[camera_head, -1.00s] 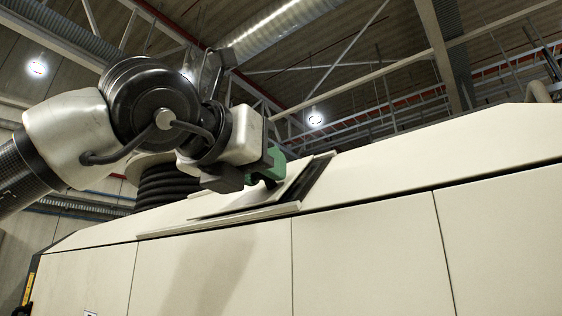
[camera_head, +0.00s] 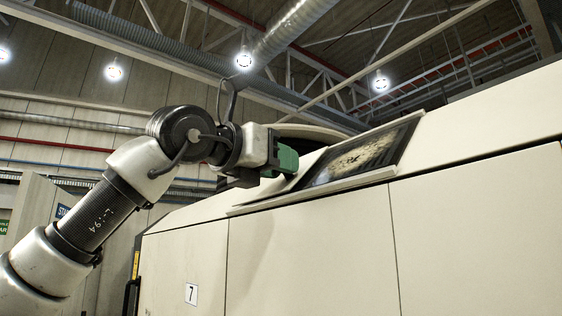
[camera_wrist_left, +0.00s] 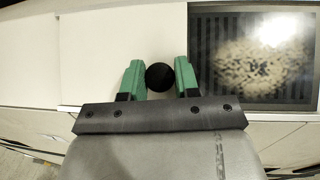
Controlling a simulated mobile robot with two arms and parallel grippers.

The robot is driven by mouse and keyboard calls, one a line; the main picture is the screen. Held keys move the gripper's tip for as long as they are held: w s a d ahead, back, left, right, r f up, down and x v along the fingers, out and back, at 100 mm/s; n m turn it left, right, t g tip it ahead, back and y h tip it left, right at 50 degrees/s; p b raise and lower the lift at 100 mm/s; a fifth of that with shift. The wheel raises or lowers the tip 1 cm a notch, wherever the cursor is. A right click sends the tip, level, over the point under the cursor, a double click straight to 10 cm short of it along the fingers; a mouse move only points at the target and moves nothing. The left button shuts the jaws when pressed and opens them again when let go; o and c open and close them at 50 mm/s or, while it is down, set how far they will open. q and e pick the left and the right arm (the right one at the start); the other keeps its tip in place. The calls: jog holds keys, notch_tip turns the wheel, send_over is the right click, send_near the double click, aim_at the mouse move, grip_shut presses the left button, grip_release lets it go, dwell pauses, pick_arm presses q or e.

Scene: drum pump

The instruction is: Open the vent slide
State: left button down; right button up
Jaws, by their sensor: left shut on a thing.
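The vent slide (camera_wrist_left: 105,45) is a cream flat panel with a round black knob (camera_wrist_left: 160,77) in the left wrist view. My left gripper (camera_head: 292,162) has green fingers, and in the left wrist view they stand on both sides of the knob, shut on it. To the right of the slide, the vent opening (camera_wrist_left: 255,60) shows a dark slotted grille with a pale, speckled patch. The opening also shows in the head view (camera_head: 365,155), on the sloped top of the cream machine. In the head view, the gripper hides the knob. My right gripper is not in view.
A pale rail (camera_head: 325,190) runs along the lower edge of the vent. Roof trusses and ducts are far above.

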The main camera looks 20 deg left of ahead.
pick_arm(q)
jog(key=c, duration=1.1)
grip_release()
jog(key=shift+s+a, duration=0.1)
jog(key=shift+s, duration=0.05)
jog(key=b+v, duration=0.4)
jog(key=v, duration=0.6)
jog(key=shift+s+a, duration=0.1)
jog(key=shift+s, duration=0.2)
